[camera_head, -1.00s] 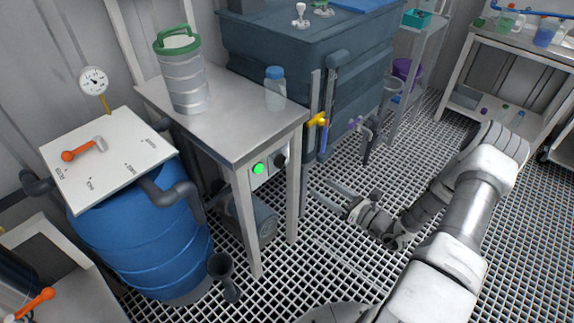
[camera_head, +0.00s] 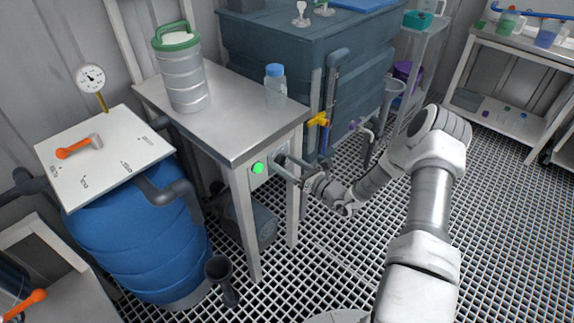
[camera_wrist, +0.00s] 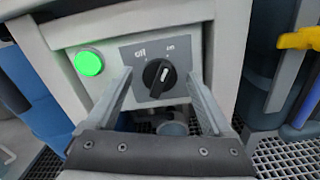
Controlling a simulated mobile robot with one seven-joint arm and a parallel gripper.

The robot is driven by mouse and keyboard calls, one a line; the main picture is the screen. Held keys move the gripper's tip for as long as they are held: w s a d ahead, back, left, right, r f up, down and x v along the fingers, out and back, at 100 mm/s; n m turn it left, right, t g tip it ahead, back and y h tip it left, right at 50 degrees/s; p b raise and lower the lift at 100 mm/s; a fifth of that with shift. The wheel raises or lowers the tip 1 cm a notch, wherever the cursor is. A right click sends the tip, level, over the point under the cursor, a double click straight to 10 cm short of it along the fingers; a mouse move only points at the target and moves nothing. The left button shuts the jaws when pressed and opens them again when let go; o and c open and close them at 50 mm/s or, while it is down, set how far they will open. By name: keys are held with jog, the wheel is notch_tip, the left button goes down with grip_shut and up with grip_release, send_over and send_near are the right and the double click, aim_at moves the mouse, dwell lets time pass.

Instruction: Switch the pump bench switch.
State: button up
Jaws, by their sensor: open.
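The pump bench switch (camera_wrist: 158,76) is a black rotary knob on a grey plate with two position labels, "off" at upper left and one at upper right that looks like "on". Its white pointer line leans slightly to the upper right. My gripper (camera_wrist: 160,84) is open in the wrist view, with one finger on each side of the knob and gaps between. In the head view my gripper (camera_head: 281,168) is at the bench's front panel and hides the knob. A lit green lamp (camera_wrist: 89,63) is left of the knob; it also shows in the head view (camera_head: 258,168).
The steel-topped bench (camera_head: 225,125) carries a metal canister (camera_head: 183,80) and a blue-capped bottle (camera_head: 275,88). Its front leg (camera_head: 293,205) is close to my gripper. A yellow valve handle (camera_head: 318,119) is to the right.

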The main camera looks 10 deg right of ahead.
grip_shut()
dwell(0.4)
jog(key=shift+n, duration=0.4)
jog(key=n, duration=0.5)
jog(key=shift+s, duration=0.1)
jog(key=n, duration=0.6)
jog(key=shift+a+f, duration=0.1)
dwell(0.4)
grip_release()
